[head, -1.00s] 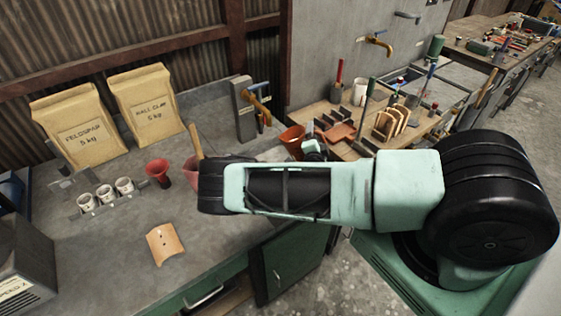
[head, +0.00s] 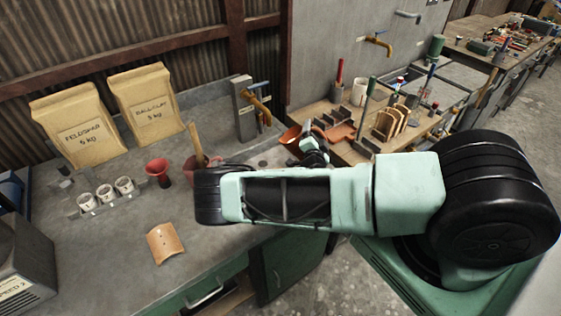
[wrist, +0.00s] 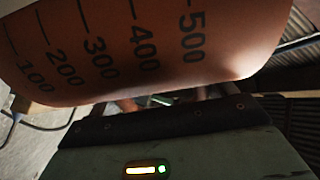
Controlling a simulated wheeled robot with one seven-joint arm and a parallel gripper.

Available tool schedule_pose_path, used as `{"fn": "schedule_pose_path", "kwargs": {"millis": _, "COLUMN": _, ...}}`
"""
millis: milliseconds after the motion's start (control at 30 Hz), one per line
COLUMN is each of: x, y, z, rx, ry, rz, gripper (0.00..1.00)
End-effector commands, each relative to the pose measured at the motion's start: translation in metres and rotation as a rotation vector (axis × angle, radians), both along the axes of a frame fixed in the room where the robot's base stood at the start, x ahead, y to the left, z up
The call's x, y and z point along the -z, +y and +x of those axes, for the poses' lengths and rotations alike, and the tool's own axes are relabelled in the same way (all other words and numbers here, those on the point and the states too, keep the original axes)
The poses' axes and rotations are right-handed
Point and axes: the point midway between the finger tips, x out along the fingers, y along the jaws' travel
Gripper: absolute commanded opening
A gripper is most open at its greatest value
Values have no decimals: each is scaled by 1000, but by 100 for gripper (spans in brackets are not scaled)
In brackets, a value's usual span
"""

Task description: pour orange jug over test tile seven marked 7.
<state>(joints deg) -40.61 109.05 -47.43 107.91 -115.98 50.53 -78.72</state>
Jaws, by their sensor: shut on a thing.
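The orange jug (head: 291,137) is in my gripper (head: 312,148), over the right end of the grey bench by the wooden side table. It looks tilted. In the wrist view the jug (wrist: 150,45) fills the top, its scale from 100 to 500 facing me; its mouth and contents are out of sight. My gripper (wrist: 165,104) is shut on it, with the fingertips mostly hidden. A curved tan tile (head: 165,246) stands at the front left of the bench, well away from the jug. A small dark mark shows on it, too small to read as 7.
A red funnel-shaped cup (head: 158,172), a pinkish pot (head: 196,166) with a wooden stick and white cups (head: 105,193) stand on the bench. Two paper sacks (head: 80,130) stand behind. A brass tap (head: 258,104) rises near the jug. Bare bench surrounds the tile.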

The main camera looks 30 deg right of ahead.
Motion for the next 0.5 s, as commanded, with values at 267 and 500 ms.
{"fn": "schedule_pose_path", "kwargs": {"millis": 267, "x": -2, "y": 0, "z": 1, "rx": 0, "ry": 3, "rz": -9, "gripper": 33}}
{"fn": "schedule_pose_path", "kwargs": {"millis": 500, "x": -5, "y": 2, "z": 2, "rx": -1, "ry": 64, "rz": -74, "gripper": 33}}
